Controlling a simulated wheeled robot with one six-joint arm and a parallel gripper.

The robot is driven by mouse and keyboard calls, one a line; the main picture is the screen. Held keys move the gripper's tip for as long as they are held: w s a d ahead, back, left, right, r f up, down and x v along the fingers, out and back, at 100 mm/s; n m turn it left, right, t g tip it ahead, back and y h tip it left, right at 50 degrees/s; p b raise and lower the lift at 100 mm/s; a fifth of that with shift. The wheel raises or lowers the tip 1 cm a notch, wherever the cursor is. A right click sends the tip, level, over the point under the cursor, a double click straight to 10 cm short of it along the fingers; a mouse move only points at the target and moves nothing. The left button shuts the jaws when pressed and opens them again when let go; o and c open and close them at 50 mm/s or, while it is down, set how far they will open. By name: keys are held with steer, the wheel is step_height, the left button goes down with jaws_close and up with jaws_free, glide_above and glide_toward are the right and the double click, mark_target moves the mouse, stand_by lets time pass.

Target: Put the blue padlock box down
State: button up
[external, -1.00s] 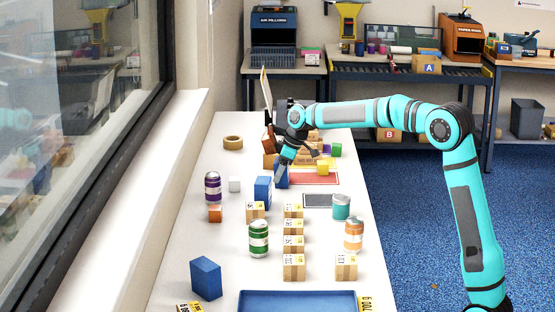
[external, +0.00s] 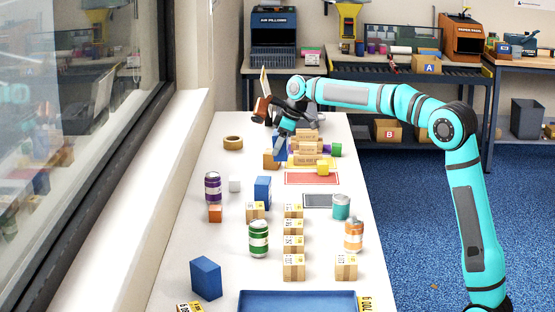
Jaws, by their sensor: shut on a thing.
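My gripper (external: 283,138) is at the far part of the white table. It is shut on a small blue box (external: 279,151), partly covered by the fingers. No label on it can be read from here. The box is close to a brown carton (external: 271,160) and left of stacked cartons (external: 307,147); whether it touches them or is above the table I cannot tell. Another blue box (external: 263,190) stands nearer in the middle of the table. A third blue box (external: 205,278) stands at the near left.
A red mat (external: 311,180) and a grey mat (external: 318,201) lie in the middle. Cans and small cartons (external: 293,243) stand nearer. A blue tray (external: 300,301) is at the near edge. A tape roll (external: 233,142) lies far left, with bare table around it.

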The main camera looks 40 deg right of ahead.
steer(key=s+a+r+n, duration=0.1)
steer(key=s+a, duration=0.2)
steer(key=a, duration=0.6)
steer(key=s+a+r+n+y, duration=0.1)
steer(key=s+a+r, duration=0.15)
steer(key=a, duration=0.75)
steer(key=s+a+r+n, duration=0.1)
steer(key=s+a, duration=0.2)
steer(key=a, duration=0.6)
steer(key=s+a+r+n+g+y, duration=0.1)
steer(key=s+a, duration=0.7)
steer(key=a, duration=0.2)
steer(key=s+a+r+n+g, duration=0.1)
steer(key=s+a+r+n, duration=0.1)
steer(key=s+a, duration=0.75)
steer(key=f, duration=0.5)
steer(key=w+a+f, duration=0.1)
steer(key=f, duration=1.1)
steer(key=shift+w+a+f, duration=0.15)
steer(key=shift+w+f, duration=0.1)
steer(key=o, duration=1.1)
steer(key=shift+f, duration=0.1)
